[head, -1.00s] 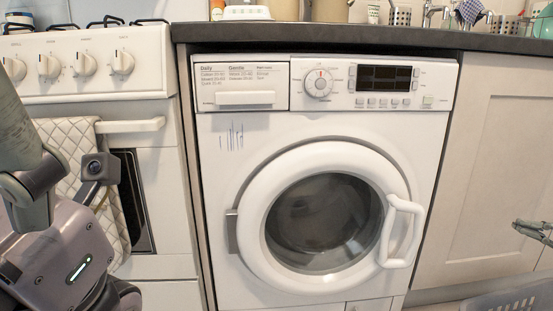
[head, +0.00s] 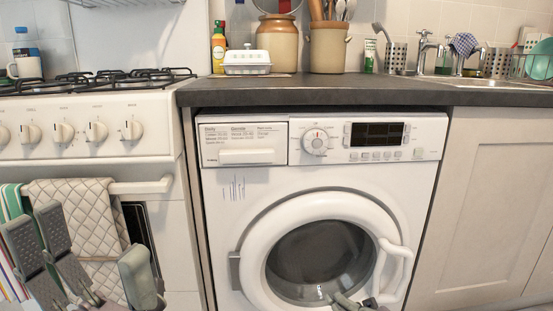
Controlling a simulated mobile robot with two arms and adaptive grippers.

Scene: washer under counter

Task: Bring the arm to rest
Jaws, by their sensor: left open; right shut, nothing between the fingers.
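My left gripper (head: 92,252) is at the lower left, in front of the oven and its hanging towels. Its fingers point up and are spread apart, with nothing between them. My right gripper (head: 357,302) shows only as fingertips at the bottom edge, in front of the lower part of the washer door; they are closed together and empty. The white washer (head: 222,215) stands under the counter with its round door (head: 252,250) shut. The door handle (head: 399,268) is on the right of the door, up and right of my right fingertips. Both arms are mostly out of frame.
A white stove (head: 90,155) with a quilted towel (head: 88,200) is on the left. The dark counter (head: 350,92) holds an egg box (head: 247,62), crocks and a sink (head: 478,80). A cream cabinet (head: 490,200) is right of the washer.

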